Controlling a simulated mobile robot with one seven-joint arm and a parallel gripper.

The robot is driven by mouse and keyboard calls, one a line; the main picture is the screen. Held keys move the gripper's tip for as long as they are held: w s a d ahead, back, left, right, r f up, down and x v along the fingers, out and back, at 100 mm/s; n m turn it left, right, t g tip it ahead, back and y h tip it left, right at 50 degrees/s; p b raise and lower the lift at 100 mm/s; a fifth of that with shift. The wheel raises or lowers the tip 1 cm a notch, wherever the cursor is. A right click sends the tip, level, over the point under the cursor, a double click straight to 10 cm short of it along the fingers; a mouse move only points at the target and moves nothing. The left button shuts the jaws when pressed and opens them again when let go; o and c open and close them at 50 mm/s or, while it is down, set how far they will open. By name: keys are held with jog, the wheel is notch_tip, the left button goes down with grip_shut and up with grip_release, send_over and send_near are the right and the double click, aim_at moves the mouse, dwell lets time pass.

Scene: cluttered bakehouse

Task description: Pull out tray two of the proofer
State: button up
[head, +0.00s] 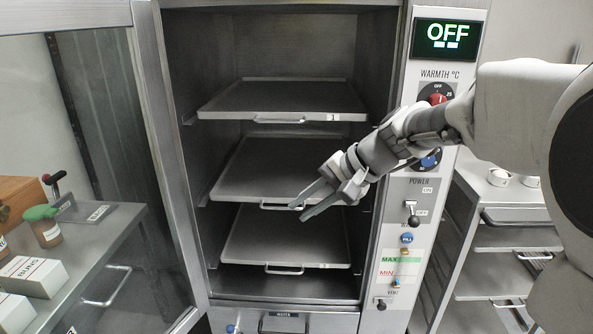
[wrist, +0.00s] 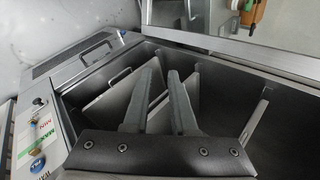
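The proofer (head: 280,50) stands open with several trays stacked inside. The top tray (head: 285,97) carries a label reading 1. The middle tray (head: 265,165), second from the top, is inside on its supports; its front handle (head: 275,206) is partly hidden behind my gripper, and its label is not visible. The bottom tray (head: 285,240) also has a front handle. My gripper (head: 297,212) is open and empty, its fingertips in front of the middle tray's handle at its right; I cannot tell whether they touch. The wrist view shows both fingers (wrist: 163,75) apart, pointing into the cabinet.
The control panel (head: 425,180), its display reading OFF, is right of the opening, behind my arm. The glass door (head: 100,130) stands open at left. A side table (head: 100,245) holds a box and bottle. A metal rack (head: 510,240) stands at right.

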jog(key=w+a+f+m+y+b, duration=0.25)
jog(key=w+f+b, duration=0.25)
jog(key=w+f, duration=0.4)
jog(key=m+t+y+b, duration=0.3)
jog(key=y+b, duration=0.1)
send_near(280, 208)
jog(key=r+x, duration=0.1)
jog(key=x, duration=0.3)
jog(key=shift+w+f, duration=0.15)
jog(key=shift+f, duration=0.35)
jog(key=x, duration=0.7)
jog(key=shift+b, duration=0.35)
grip_shut()
